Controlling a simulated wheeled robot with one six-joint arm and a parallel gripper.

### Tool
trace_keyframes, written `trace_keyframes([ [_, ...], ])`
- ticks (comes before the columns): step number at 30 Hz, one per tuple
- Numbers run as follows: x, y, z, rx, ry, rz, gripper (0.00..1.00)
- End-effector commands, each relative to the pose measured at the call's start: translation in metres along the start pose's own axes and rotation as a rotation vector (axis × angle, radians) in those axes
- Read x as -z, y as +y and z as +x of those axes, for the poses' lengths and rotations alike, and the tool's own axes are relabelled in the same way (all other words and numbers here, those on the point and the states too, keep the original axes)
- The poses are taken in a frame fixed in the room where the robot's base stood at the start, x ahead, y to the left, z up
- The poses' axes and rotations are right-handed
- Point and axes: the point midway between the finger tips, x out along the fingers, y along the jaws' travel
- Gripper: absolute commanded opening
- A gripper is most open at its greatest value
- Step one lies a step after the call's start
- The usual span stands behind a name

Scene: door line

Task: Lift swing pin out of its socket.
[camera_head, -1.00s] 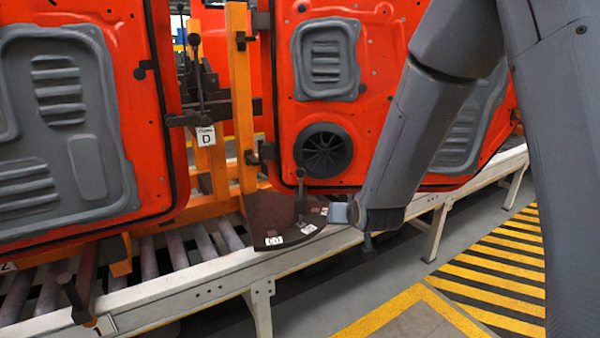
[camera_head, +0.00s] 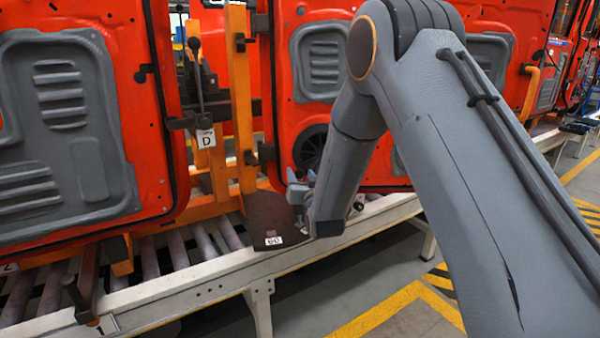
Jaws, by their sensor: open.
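The swing pin, a dark upright pin with a round knob, stood on the brown quadrant plate (camera_head: 262,222) a moment ago. Now my gripper and wrist cover that spot, and I cannot clearly make out the pin. My gripper (camera_head: 298,188), with blue-grey fingers, is open over the plate, in front of the orange door panel (camera_head: 285,120). I cannot tell whether the pin stands between the fingers or touches them. The socket is hidden. One white label (camera_head: 273,240) shows at the plate's front edge.
An orange post (camera_head: 239,90) rises left of the gripper. A dark knobbed lever (camera_head: 196,75) with a tag marked D (camera_head: 206,138) stands farther left. A white roller conveyor rail (camera_head: 180,297) runs below the doors. Floor with yellow markings (camera_head: 390,310) lies in front.

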Motion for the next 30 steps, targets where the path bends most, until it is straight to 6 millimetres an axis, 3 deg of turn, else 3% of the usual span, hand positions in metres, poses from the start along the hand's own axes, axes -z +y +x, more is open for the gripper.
trace_keyframes([
  [6, 0.000, 0.000, 0.016, 0.000, -0.001, 0.000, 0.46],
  [14, 0.000, 0.000, 0.018, 0.000, -0.001, 0.000, 0.46],
  [22, 0.000, 0.000, 0.017, 0.000, -0.001, 0.000, 0.02],
  [30, 0.012, -0.002, 0.018, 0.000, 0.002, 0.000, 0.00],
])
